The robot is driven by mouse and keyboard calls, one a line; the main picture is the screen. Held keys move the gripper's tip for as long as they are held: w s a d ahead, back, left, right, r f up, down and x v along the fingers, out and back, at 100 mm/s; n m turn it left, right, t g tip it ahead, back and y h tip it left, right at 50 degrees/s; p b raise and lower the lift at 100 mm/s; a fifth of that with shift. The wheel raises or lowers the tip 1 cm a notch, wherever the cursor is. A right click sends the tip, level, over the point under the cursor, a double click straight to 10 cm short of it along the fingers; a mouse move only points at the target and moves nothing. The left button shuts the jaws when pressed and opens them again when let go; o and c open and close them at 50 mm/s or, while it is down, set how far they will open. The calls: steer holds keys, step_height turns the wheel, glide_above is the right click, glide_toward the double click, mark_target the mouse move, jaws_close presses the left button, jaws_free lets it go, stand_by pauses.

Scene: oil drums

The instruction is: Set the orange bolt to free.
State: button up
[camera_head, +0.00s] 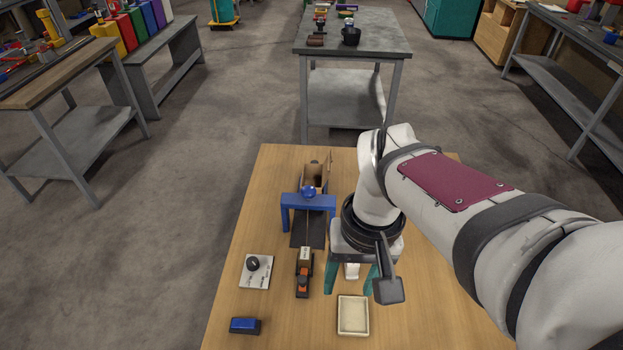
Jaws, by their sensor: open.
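A small dark device with orange parts (303,284) lies on the wooden table, and the orange bolt appears to be part of it. A pale block or label (305,254) sits at its far end. Its setting is too small to read. My gripper (350,284) is just to the right of this device, pointing down, with teal fingers spread apart. A small white thing (351,271) shows between the fingers; I cannot tell whether they touch it. My wrist hides part of the table behind.
A blue arch (307,201) stands over a dark strip, with an open brown box (315,178) behind. A white plate with a black knob (255,268) and a blue block (245,326) are at left. A cream tray (353,331) is in front. Table's right front is partly clear.

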mark_target(302, 279)
steer(key=w+a+f+n+h, duration=0.1)
steer(key=w+a+f+n, duration=0.1)
steer(key=w+a+n, duration=0.3)
steer(key=w+a+f+n, duration=0.2)
steer(key=w+a+f, duration=0.15)
steer(key=w, duration=0.25)
steer(key=shift+m, duration=0.3)
step_height(302, 279, down, 14)
steer(key=shift+w+f, duration=0.1)
steer(key=shift+f, duration=0.05)
steer(key=shift+c, duration=0.3)
jaws_close()
